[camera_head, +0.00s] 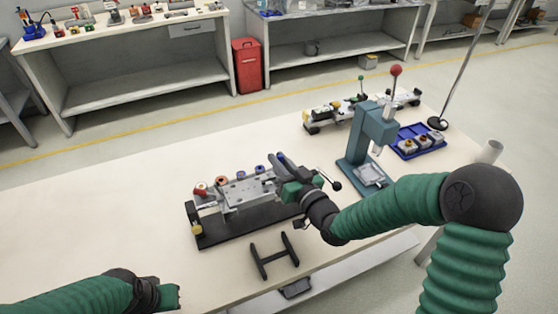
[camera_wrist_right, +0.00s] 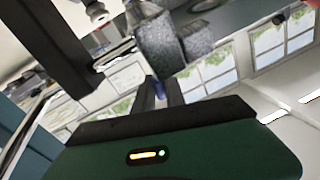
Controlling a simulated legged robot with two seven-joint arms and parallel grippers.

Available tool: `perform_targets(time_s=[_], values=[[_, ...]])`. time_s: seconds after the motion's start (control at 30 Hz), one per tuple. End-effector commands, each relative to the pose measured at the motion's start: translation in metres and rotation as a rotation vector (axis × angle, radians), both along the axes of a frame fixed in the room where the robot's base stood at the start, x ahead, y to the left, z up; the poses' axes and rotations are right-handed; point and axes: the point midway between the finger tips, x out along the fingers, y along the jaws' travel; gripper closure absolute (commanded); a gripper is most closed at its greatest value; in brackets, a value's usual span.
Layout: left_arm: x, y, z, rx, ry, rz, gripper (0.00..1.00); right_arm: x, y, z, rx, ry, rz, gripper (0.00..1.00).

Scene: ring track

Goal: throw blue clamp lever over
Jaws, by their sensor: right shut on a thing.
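The clamp fixture (camera_head: 232,216) stands on the table, a metal block on a long black base. Red-capped and blue-capped parts stand along its back edge, including a blue one (camera_head: 241,173). My right gripper (camera_head: 279,161) is at the fixture's right end. In the right wrist view a small piece of the blue clamp lever (camera_wrist_right: 159,90) shows between the dark fingers, and the gripper is shut on it. The rest of the lever is hidden. My left gripper (camera_head: 176,295) is low at the table's front left, away from the fixture; its fingers do not show clearly.
A black H-shaped stand (camera_head: 274,257) lies in front of the fixture. A teal press (camera_head: 376,125) with a red ball handle stands to the right, beside a blue tray (camera_head: 420,152). Another fixture (camera_head: 330,116) is behind. The table's left part is clear.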

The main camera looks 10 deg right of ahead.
Motion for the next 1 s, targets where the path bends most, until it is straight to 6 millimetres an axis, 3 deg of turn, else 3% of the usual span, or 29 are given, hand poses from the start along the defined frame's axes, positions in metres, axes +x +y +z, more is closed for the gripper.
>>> perform_targets(time_s=[0.27,1.0], values=[[0.000,0.000,0.002,0.000,0.000,0.000,1.00,0.001,-0.006,-0.002,0.105,0.022,-0.036,1.00],[0.000,0.000,0.012,0.000,0.000,0.000,1.00,0.000,-0.028,-0.015,0.642,0.127,-0.212,1.00]])
